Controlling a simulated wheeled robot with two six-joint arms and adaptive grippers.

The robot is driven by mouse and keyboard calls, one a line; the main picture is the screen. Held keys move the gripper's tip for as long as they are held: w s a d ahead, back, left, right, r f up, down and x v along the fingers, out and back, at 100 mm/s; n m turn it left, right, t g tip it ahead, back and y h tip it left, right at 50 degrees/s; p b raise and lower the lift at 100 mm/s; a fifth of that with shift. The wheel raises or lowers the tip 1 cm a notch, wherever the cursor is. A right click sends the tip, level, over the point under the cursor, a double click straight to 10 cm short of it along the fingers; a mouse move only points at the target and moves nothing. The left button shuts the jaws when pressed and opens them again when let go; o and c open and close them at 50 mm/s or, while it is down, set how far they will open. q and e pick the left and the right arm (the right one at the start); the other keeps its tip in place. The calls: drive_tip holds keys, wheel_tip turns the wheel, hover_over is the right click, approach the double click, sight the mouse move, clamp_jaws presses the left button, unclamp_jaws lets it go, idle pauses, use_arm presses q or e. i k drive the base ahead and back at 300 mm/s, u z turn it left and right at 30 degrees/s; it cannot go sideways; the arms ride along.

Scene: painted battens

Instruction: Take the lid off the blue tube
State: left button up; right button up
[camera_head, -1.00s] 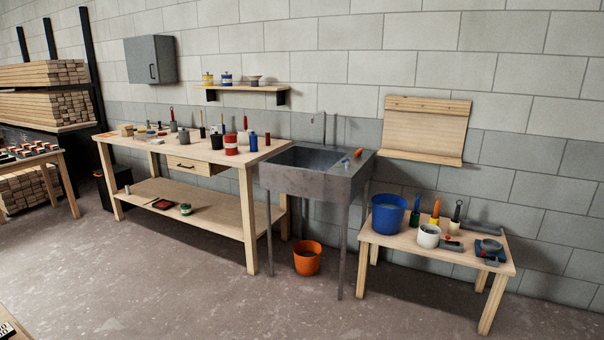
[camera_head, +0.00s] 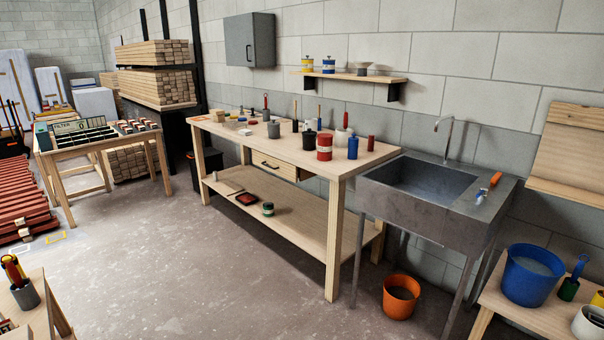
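A small blue cylinder (camera_head: 353,148) with a narrower top stands upright near the right end of the workbench (camera_head: 336,235). It is the thing here that best fits the blue tube. It is too small to tell the lid from the body for certain. A red tin with a pale band (camera_head: 324,147) stands to its left and a thin dark red cylinder (camera_head: 371,144) to its right. Neither of my grippers is in view.
A grey sink (camera_head: 421,216) adjoins the bench's right end. An orange bucket (camera_head: 401,298) stands on the floor below. A low table at right holds a blue bucket (camera_head: 520,282). Open floor (camera_head: 200,285) lies before the bench.

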sight(353, 142)
drive_tip(key=u, duration=0.1)
drive_tip(key=i, duration=1.5)
drive_tip(key=z, duration=0.6)
drive_tip(key=i, duration=1.3)
drive_tip(key=z, duration=0.65)
